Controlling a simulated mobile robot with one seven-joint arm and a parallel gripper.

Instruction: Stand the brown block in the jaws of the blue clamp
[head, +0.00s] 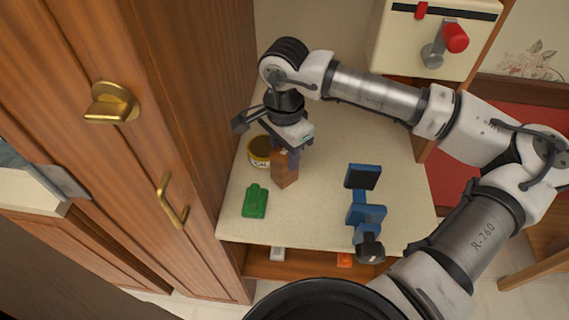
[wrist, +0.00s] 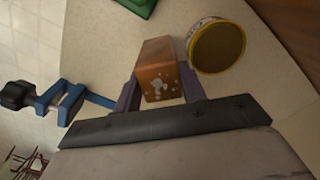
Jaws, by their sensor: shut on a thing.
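The brown block (head: 285,171) is upright in my gripper (head: 291,157), above or on the cream tabletop; the head view does not settle whether its lower end touches. In the wrist view the block (wrist: 158,73) sits between the two fingers of my gripper (wrist: 162,92), which are shut on it. The blue clamp (head: 359,211) stands on the table to the right of the block, with a dark pad on its jaw and a dark knob toward the front edge. The clamp also shows at the left of the wrist view (wrist: 72,103), apart from the block.
A round yellow-rimmed tin (head: 259,152) stands close beside the block. A green object (head: 255,201) lies at the front left of the table (head: 310,222). A wooden cabinet (head: 185,100) bounds the left side. The tabletop between block and clamp is clear.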

